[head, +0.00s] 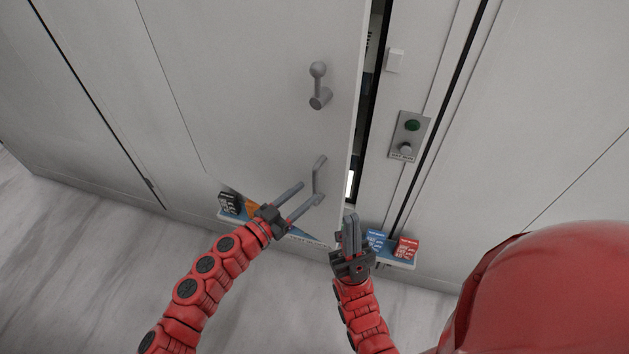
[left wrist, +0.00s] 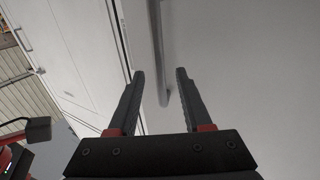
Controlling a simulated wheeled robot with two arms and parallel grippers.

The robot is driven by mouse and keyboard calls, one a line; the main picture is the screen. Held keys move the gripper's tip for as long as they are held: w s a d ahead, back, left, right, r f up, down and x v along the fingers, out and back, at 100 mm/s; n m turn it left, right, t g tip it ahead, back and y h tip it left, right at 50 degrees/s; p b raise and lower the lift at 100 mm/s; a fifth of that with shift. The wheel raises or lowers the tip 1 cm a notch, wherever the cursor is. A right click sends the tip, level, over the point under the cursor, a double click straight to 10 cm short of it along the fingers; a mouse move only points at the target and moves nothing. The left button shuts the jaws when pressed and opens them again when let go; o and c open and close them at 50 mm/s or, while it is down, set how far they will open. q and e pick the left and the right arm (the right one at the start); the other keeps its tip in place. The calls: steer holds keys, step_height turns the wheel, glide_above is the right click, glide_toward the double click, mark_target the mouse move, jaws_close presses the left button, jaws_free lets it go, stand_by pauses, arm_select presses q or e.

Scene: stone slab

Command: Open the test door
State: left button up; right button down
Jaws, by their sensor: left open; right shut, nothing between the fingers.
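The grey-white door (head: 250,80) stands ajar. A dark gap shows between its right edge and the frame. It carries an upper knob-like lever (head: 319,88) and a lower bar handle (head: 319,176). My left gripper (head: 310,193) is open at the lower handle. In the left wrist view, the handle bar (left wrist: 158,50) runs between the spread fingers (left wrist: 160,76) and is not clamped. Whether a finger touches it I cannot tell. My right gripper (head: 350,220) is shut and empty, just in front of the door's lower right corner.
A panel with a green button (head: 412,126) is right of the gap. Grey floor (head: 80,260) is clear at left.

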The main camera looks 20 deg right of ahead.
mark_target(315, 186)
arm_select(q)
steer(key=shift+p+x, duration=0.35)
steer(key=shift+x, duration=2)
steer(key=shift+c, duration=0.2)
jaws_close()
steer(key=shift+a, duration=0.1)
